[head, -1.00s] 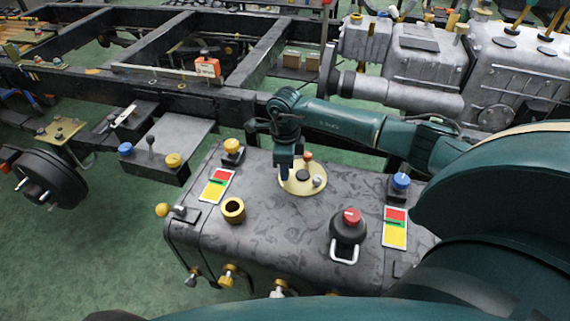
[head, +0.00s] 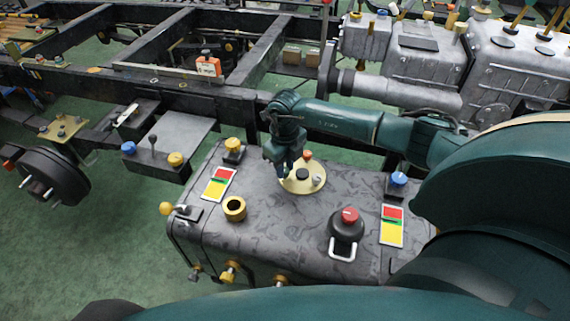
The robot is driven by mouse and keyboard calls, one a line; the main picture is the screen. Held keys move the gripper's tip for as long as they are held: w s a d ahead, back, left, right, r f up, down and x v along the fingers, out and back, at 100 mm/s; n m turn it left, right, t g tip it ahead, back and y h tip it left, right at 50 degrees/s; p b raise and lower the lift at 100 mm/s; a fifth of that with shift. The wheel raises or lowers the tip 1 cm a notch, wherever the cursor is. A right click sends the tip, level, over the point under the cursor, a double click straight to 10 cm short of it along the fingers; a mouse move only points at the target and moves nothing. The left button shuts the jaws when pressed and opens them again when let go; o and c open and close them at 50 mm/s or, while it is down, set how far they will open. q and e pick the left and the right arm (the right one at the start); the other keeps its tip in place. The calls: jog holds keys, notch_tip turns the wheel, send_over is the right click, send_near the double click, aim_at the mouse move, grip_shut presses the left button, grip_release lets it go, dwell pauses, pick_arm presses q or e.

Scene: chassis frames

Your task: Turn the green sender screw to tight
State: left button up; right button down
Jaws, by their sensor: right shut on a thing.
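The sender plate (head: 291,186) is a pale yellow disc on top of the dark grey tank (head: 290,222). It carries a black cap (head: 302,174), an orange screw (head: 307,155) and a silver screw (head: 316,181). My right gripper (head: 284,172) points down at the left edge of the plate. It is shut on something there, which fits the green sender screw. The screw itself is hidden by the fingers, so its turn position does not show. My left gripper is not in view.
A black filler with a red cap (head: 350,215) and a handle stands on the tank at the right. An open brass neck (head: 234,208) and coloured labels (head: 218,184) lie at the left. Frame rails (head: 245,104) and an engine (head: 430,60) stand behind.

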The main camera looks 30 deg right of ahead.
dwell(0.4)
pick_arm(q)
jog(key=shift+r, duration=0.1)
pick_arm(e)
jog(key=c, duration=1.2)
grip_release()
jog(key=shift+r, duration=0.1)
pick_arm(q)
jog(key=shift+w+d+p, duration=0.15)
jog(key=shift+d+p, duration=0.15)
jog(key=shift+p, duration=0.2)
pick_arm(e)
notch_tip(320, 180, up, 13)
jog(key=shift+r, duration=0.1)
